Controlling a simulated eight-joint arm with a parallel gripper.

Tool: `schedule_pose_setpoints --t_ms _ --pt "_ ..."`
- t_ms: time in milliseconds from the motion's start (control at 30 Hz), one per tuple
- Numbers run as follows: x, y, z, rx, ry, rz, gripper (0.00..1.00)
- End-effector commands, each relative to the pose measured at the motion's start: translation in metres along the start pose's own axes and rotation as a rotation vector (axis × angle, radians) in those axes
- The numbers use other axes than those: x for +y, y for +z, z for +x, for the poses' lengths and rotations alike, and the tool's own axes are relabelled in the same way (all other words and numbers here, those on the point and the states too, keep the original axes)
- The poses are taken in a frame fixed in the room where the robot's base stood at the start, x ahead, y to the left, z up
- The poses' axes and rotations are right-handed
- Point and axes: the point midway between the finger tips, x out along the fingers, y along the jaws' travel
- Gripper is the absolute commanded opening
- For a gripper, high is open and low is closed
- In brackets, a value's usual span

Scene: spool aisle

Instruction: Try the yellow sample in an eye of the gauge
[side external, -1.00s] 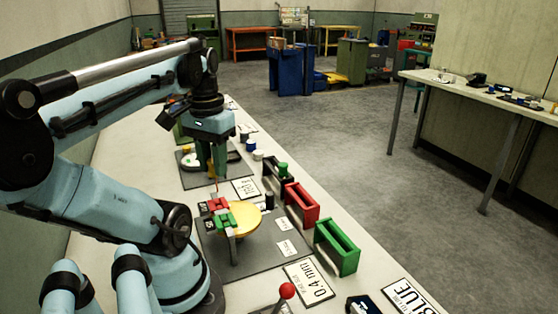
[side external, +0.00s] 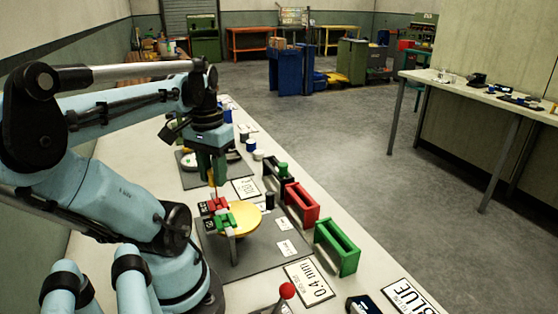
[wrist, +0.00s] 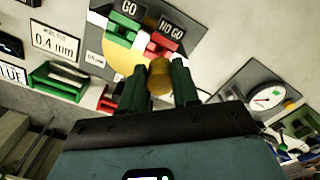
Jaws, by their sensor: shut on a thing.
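My gripper (wrist: 160,82) is shut on the yellow sample (wrist: 160,72), which sits between its green fingers in the wrist view. The side view shows my gripper (side external: 212,177) above the gauge, with only a thin bit of yellow near its tips. The gauge has a green eye (side external: 223,220) under the GO plate (wrist: 130,9) and a red eye (side external: 212,205) under the NO GO plate (wrist: 171,28). In the wrist view the sample appears just short of the red eye (wrist: 157,45), beside the green eye (wrist: 131,28). Contact with either eye cannot be told.
A yellow disc (side external: 246,217) lies by the gauge on a grey mat (side external: 255,256). Black (side external: 270,179), red (side external: 301,207) and green (side external: 337,247) bins line the right edge. A dial instrument (wrist: 268,97) stands near the gripper. A red ball-topped knob (side external: 287,290) is in front.

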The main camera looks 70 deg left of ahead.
Motion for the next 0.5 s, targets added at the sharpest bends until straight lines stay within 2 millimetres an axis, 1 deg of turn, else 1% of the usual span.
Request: schedule_pose_setpoints --t_ms 267,500 --pt "0.0000 -0.0001 0.0012 0.000 0.000 0.000 0.01" --pt "-0.0001 -0.0004 0.0097 0.000 0.000 0.000 0.01"
